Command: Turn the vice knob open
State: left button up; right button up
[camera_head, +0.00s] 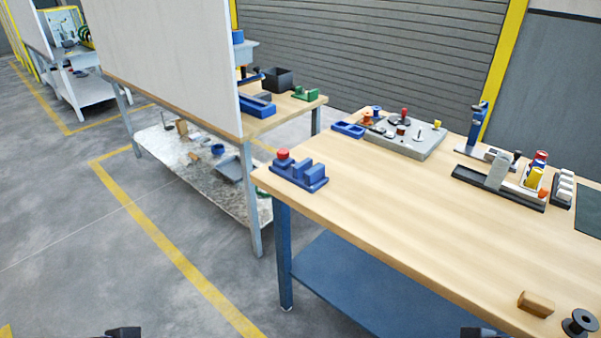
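A small blue vice (312,176) stands at the near left corner of the wooden table. A red knob (283,154) sits at its left end. I cannot tell how far apart its jaws are. My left gripper (125,333) shows only as a dark tip at the bottom edge, over the floor, left of the table. My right gripper (478,333) shows as a dark tip at the bottom edge, in front of the table. Both are well apart from the vice, and their fingers are too cut off to read.
A grey board with pegs (404,142) and a blue tray-like part (348,130) lie farther back. A grey fixture (497,188) stands at the right. A wooden block (536,304) and black spool (580,323) lie near the front edge. A white panel (170,60) rises at the left. The table's middle is clear.

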aim_at(283, 153)
jog(key=i+j+z, duration=0.25)
jog(key=i+j, duration=0.2)
jog(key=i+j+z, duration=0.25)
jog(key=i+j, duration=0.35)
jog(key=i+j+z, duration=0.25)
jog(key=i+j, duration=0.25)
jog(key=j, duration=0.15)
